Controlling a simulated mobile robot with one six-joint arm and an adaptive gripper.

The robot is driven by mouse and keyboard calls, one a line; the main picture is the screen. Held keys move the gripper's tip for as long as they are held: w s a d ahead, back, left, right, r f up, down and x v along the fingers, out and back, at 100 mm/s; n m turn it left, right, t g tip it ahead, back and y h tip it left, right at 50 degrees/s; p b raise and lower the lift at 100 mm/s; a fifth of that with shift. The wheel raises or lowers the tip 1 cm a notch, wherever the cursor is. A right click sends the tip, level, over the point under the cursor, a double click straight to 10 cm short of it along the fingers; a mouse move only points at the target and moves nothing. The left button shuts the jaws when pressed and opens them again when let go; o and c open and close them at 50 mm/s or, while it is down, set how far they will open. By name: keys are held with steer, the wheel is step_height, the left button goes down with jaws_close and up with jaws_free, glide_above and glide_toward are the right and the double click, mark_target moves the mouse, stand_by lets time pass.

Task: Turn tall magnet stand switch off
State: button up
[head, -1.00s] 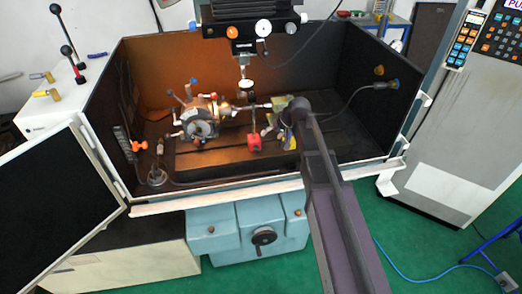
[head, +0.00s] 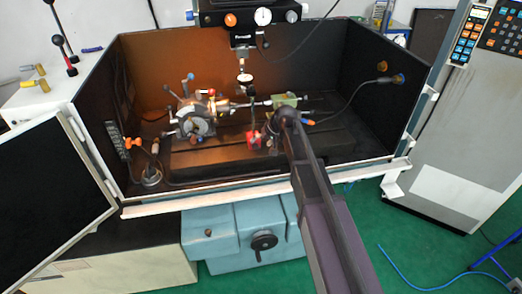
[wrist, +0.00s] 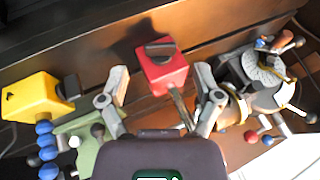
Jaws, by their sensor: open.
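A red magnet base (head: 253,139) stands on the machine table, with a thin upright rod rising above it in the head view. In the wrist view the red base (wrist: 164,74) has a black switch (wrist: 160,48) on its face. My gripper (wrist: 162,80) is open, with one finger on each side of the red base and nothing held. I cannot tell if the fingers touch it. In the head view my gripper (head: 271,138) is just right of the red base and partly hidden by my arm. Which way the switch is set is unclear.
The indexing chuck (head: 197,122) stands left of the red base, close to my right finger in the wrist view. A yellow block (wrist: 30,97) with a black knob and a green part (wrist: 85,140) lie on the other side. A dial gauge (head: 244,78) hangs above.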

mark_target(256, 147)
steer(key=shift+b+x, duration=0.95)
steer(key=shift+x, duration=0.5)
steer(key=shift+c, duration=0.2)
